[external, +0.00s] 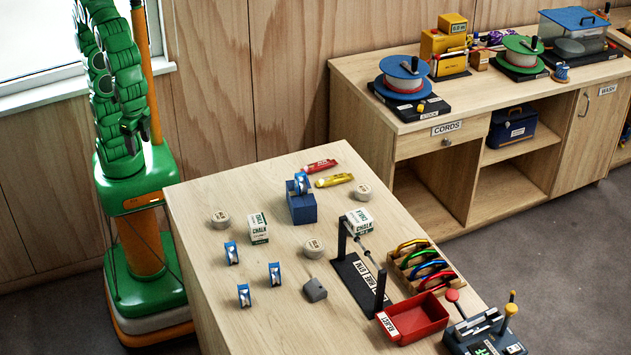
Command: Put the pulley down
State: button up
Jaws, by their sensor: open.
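Three small blue pulleys with pale wheels stand apart on the near left of the wooden table: one pulley (232,253), a second pulley (274,274) and a third pulley (244,295). Another blue pulley (301,182) sits at the top of a blue block-like holder (302,208) toward the table's back. My green arm is folded up over its base at the left, off the table. My gripper (132,143) is small and dark at the arm's lower end, open, with no pulley seen in it, well away from all of the pulleys.
Round tins, chalk boxes (258,228), red (320,166) and yellow tubes and a grey tag-like piece (315,289) lie on the table. A black bar stand (357,277), carabiner rack (417,268) and red tray (413,318) fill its right side.

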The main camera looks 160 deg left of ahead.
jog(key=s+d+f+m, duration=0.2)
jog(key=s+m, duration=0.2)
jog(key=s, duration=0.2)
jog(key=s+d+f+m, duration=0.3)
jog(key=s+m, duration=0.1)
jog(key=s, duration=0.2)
jog(key=shift+d, duration=0.1)
jog(key=o, duration=0.4)
jog(key=shift+w+r, duration=0.1)
jog(key=shift+w, duration=0.05)
jog(key=o, duration=0.3)
jog(key=w+a+r, duration=0.2)
jog(key=w+r, duration=0.2)
jog(key=w, duration=0.5)
jog(key=shift+w+a+r, duration=0.2)
jog(key=shift+a, duration=0.05)
jog(key=w+a+r+t, duration=0.1)
jog(key=w+a+r, duration=0.2)
jog(key=w+a, duration=0.75)
jog(key=w+a+r, duration=0.4)
jog(key=w+a, duration=0.5)
jog(key=w, duration=0.3)
notch_tip(320, 180, down, 10)
jog(key=shift+w+r, duration=0.15)
jog(key=shift+a, duration=0.1)
